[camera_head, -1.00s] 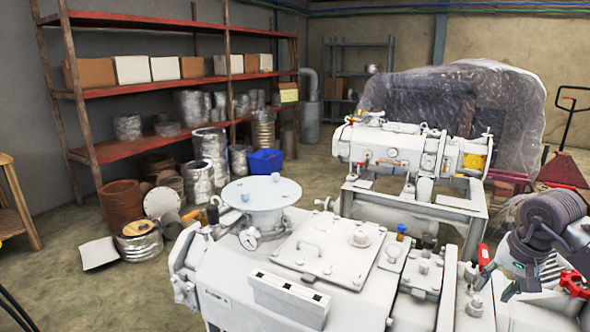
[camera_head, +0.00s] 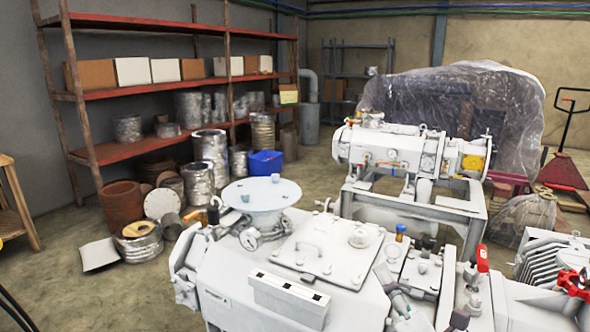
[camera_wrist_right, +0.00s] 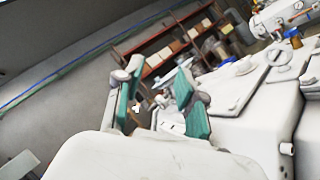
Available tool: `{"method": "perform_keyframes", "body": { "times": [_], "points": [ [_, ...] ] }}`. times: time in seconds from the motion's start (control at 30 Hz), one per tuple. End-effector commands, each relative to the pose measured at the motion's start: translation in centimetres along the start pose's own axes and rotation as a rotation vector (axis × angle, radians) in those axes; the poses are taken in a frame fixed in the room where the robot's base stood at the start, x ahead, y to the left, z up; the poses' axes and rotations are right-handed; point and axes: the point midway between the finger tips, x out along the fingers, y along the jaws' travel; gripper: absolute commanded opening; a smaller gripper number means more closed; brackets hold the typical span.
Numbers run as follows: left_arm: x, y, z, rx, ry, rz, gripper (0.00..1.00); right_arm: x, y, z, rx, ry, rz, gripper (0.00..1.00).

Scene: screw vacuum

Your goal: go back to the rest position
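My left gripper is not in view.
A red-handled valve (camera_head: 482,258) and red handwheel (camera_head: 574,283) are at right. A second pump (camera_head: 395,147) stands behind. Floor at left is partly open.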

Motion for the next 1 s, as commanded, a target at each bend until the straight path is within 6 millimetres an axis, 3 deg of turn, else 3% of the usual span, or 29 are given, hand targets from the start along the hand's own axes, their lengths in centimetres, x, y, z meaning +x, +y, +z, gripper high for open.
{"method": "perform_keyframes", "body": {
  "times": [0.1,0.2,0.3,0.5,0.7,0.87,1.0],
  "points": [
    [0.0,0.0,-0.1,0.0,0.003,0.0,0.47,-5.4,-6.3,0.1,0.503,-0.209,-0.332,0.39],
    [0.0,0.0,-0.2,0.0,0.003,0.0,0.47,-11.4,-10.9,-1.6,0.858,-0.39,-0.603,0.39],
    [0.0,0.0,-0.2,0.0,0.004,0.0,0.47,-17.4,-13.5,-4.2,1.12,-0.556,-0.841,0.39],
    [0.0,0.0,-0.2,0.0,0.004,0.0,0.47,-26.1,-14.5,-8.7,1.408,-0.798,-1.171,0.39],
    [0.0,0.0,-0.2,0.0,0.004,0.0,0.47,-32.4,-13.3,-11.9,1.553,-0.98,-1.411,0.39],
    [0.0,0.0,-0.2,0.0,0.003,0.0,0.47,-36.5,-11.5,-14.0,1.623,-1.11,-1.582,0.39],
    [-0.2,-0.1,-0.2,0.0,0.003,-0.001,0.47,-36.6,-14.8,-15.8,1.609,-1.112,-1.594,0.39]
  ]
}}
